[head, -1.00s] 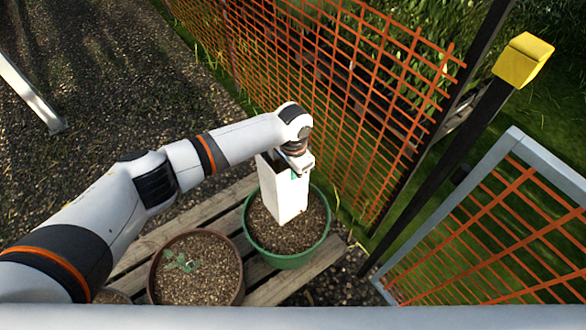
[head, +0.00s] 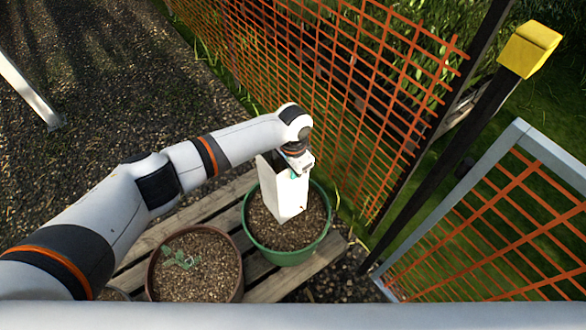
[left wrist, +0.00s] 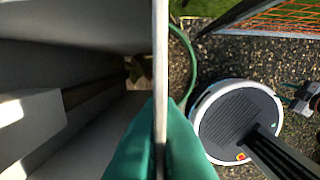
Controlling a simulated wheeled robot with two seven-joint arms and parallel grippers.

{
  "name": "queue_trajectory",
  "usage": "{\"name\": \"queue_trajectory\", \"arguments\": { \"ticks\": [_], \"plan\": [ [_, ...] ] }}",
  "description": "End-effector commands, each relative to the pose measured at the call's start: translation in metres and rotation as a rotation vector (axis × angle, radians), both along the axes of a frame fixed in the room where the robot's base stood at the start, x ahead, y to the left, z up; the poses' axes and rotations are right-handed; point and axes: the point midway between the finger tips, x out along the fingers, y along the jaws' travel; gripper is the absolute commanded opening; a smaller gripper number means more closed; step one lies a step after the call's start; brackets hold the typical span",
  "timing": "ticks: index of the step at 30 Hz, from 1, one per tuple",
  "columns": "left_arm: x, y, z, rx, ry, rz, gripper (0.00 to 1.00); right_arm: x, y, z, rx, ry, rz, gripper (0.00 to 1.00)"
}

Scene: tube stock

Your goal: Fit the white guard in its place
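The white guard (head: 283,194) is a tall square tube, open at the top. It stands slightly tilted over the green pot (head: 262,254), with its lower end at or just above the soil; I cannot tell if it touches. My left gripper (head: 299,170) is at the guard's upper right edge. In the left wrist view the teal fingers (left wrist: 160,145) close on both sides of the guard's thin wall (left wrist: 161,60). The guard's hollow inside fills the left of that view, with something green and brown at its far end.
A brown pot (head: 240,290) with a small seedling (head: 180,259) stands left of the green pot on a slatted wooden platform (head: 222,205). Orange mesh fencing (head: 330,85) runs behind. A yellow-topped post (head: 530,48) and a grey-framed mesh panel (head: 497,145) stand right.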

Motion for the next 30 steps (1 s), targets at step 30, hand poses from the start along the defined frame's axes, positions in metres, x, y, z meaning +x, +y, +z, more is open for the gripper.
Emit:
{"name": "queue_trajectory", "arguments": {
  "ticks": [30],
  "plan": [
    [0.000, -0.001, -0.042, 0.000, -0.001, 0.000, 0.00, 0.000, 0.000, -0.029, 0.000, 0.000, 0.000, 0.41]
  ]
}}
